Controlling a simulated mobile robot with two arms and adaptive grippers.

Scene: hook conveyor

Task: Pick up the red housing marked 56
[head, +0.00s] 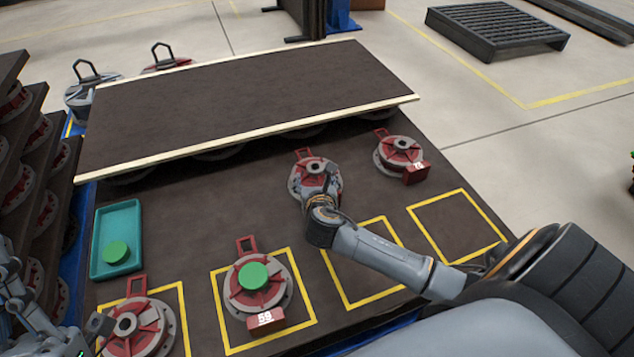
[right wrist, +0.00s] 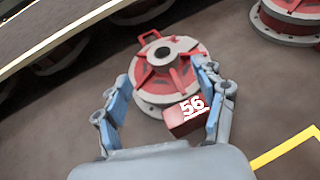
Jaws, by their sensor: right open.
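The red housing marked 56 (right wrist: 160,82) sits on the dark table in the right wrist view, its red block with the white number facing me. In the head view the same housing (head: 304,172) is partly hidden behind my right gripper (head: 328,185). My right gripper (right wrist: 165,108) is open, with one blue-grey finger on each side of the housing's near part. I cannot tell whether the fingers touch it. Part of my left arm shows at the lower left of the head view; its gripper (head: 92,335) is not clear enough to judge.
Another red housing (head: 400,152) stands to the right. Housing 59 (head: 258,290) with a green disc sits in a yellow square, and another housing (head: 138,328) is at lower left. A teal tray (head: 98,240) holds a green disc. A raised board (head: 240,95) spans the back. Two yellow squares are empty.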

